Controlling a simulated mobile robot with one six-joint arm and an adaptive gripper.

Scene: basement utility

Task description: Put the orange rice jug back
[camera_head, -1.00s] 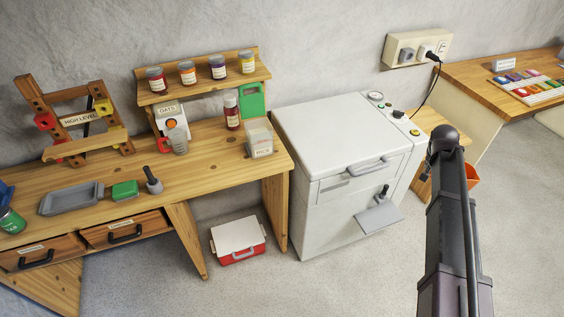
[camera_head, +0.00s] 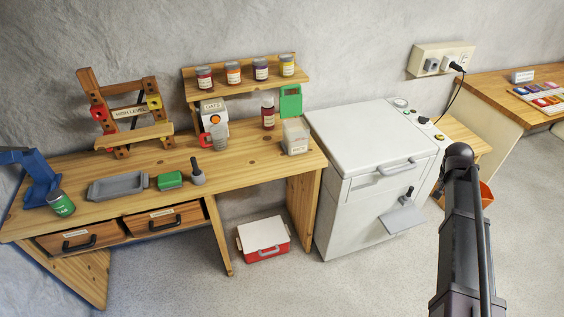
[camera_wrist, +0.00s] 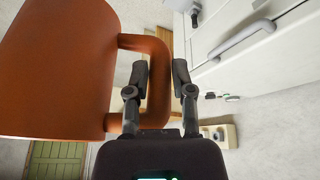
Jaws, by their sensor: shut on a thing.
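The orange jug (camera_wrist: 62,65) fills the left of the wrist view, with its loop handle reaching right. My gripper (camera_wrist: 160,78) is shut on that handle, one finger on each side of its upright bar. In the head view an orange piece (camera_head: 486,194) shows just behind my arm and looks like the held jug; most of it is hidden. A clear container labelled RICE (camera_head: 296,138) stands at the right end of the wooden workbench (camera_head: 250,160).
A white chest appliance (camera_head: 365,140) stands right of the bench. Jars sit on a small raised shelf (camera_head: 245,80). A tray (camera_head: 118,186), green block (camera_head: 169,181) and blue device (camera_head: 35,175) occupy the bench's left. A red-and-white box (camera_head: 263,238) lies on the floor.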

